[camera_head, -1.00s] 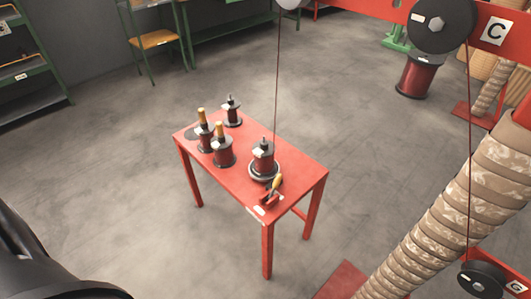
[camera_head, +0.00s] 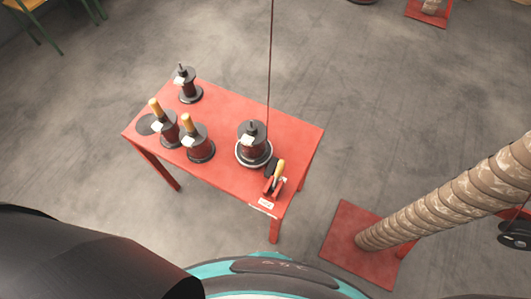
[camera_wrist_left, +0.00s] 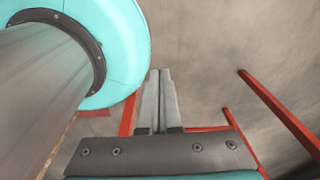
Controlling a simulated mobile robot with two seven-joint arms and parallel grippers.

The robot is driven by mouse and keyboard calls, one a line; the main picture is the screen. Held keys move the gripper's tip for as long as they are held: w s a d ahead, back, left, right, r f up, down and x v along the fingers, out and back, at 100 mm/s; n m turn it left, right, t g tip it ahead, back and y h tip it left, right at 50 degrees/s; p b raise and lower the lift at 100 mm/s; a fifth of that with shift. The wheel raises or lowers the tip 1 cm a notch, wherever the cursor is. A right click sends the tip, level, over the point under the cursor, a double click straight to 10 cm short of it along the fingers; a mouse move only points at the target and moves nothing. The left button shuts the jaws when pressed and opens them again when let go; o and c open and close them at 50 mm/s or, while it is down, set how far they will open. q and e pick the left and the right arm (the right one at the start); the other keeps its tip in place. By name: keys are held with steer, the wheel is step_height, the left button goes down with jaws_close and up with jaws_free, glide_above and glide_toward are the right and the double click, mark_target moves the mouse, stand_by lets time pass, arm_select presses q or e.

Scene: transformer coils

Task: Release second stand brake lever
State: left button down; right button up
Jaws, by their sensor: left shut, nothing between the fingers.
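A brake lever (camera_head: 279,170) with a yellow handle rises from a small red and black bracket at the front right corner of the red table (camera_head: 228,181). Just behind it stands a dark red wire spool (camera_head: 253,144) on a round, pale-rimmed base, with a thin wire running up from it. My left gripper (camera_wrist_left: 160,76) shows only in the left wrist view. Its two fingers are together with nothing between them, apart from the red bars seen beyond. The lever cannot be made out in that view. My right gripper is not seen.
Two spools with wooden handles (camera_head: 197,143) (camera_head: 164,132) and a plain spool (camera_head: 187,88) stand on the table's left half. A large wrapped column (camera_head: 440,200) on a red floor plate (camera_head: 345,243) is at the right. Open grey floor surrounds the table.

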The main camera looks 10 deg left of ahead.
arm_select(q)
steer(key=w+d+r+n+t+h+b, duration=0.1)
steer(key=w+d+n+b, duration=0.1)
steer(key=w+b, duration=0.45)
steer(key=w+d+r+n+t+h+b, duration=0.1)
steer(key=w+b, duration=0.3)
steer(key=w, duration=0.6)
steer(key=w+d+r+n+h+b, duration=0.2)
steer(key=w+d+r+h+b, duration=0.4)
steer(key=r, duration=0.6)
steer(key=w+a+r+n+t+h+b, duration=0.1)
steer(key=w+r+n+t+h+b, duration=0.1)
steer(key=w+r+n, duration=0.5)
steer(key=shift+w+a+t+h, duration=0.15)
steer(key=shift+w+t+h, duration=0.4)
steer(key=shift+h, duration=0.45)
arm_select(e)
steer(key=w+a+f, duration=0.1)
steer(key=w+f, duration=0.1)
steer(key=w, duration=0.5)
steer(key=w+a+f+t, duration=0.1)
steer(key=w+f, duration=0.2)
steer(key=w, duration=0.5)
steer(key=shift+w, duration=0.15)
